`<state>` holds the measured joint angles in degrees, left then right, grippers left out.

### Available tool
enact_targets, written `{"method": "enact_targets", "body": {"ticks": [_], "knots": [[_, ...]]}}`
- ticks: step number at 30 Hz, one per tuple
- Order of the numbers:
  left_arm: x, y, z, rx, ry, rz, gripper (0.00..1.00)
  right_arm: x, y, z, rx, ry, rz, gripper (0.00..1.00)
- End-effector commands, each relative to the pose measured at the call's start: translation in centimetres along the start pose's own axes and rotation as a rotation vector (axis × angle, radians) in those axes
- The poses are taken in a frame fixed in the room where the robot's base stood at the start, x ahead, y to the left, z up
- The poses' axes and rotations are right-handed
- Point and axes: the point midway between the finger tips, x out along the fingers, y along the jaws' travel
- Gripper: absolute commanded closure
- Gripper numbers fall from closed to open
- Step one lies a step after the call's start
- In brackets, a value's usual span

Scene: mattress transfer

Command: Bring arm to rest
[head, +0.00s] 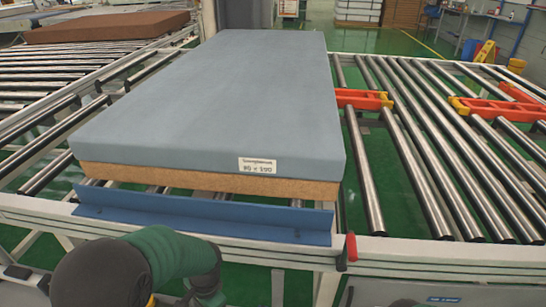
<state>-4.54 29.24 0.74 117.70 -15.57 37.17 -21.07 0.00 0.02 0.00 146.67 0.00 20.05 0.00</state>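A blue-grey mattress (225,95) with a tan underside layer (210,180) and a white label lies flat across the roller conveyor. My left arm shows at the bottom left, with dark and green links bent downward in front of the conveyor. Its gripper is below the picture's edge and hidden. My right gripper is not in view.
A blue angled metal stop (200,213) runs along the conveyor's near edge, with a red handle (351,247) at its right. Bare rollers (440,150) with orange-red brackets (362,99) lie to the right. A brown mattress (105,26) rests at the far left.

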Motion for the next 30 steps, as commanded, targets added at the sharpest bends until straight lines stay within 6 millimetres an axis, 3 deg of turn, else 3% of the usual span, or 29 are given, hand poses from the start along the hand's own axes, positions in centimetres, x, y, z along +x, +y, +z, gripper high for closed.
{"method": "enact_targets", "body": {"ticks": [3, 11, 12, 17, 24, 27, 30], "knots": [[-2.9, 1.7, 2.4, -0.245, 0.119, 0.016, 0.45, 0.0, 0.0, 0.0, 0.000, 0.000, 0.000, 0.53], [-5.9, 4.8, 6.9, -0.705, 0.323, 0.061, 0.45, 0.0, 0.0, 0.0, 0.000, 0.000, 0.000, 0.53], [-8.5, 4.5, 7.1, -0.709, 0.324, 0.062, 0.45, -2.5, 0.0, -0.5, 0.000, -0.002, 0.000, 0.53], [-13.4, 4.0, 7.7, -0.700, 0.317, 0.063, 0.45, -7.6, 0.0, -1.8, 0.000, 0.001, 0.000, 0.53], [-21.9, 3.1, 8.8, -0.696, 0.316, 0.062, 0.45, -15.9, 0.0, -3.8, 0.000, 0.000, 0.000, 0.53], [-24.1, 2.9, 9.1, -0.695, 0.315, 0.062, 0.45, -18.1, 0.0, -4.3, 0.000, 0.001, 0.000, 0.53], [-24.4, 2.9, 9.2, -0.695, 0.314, 0.062, 0.45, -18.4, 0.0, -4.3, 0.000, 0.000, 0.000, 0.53]]}}
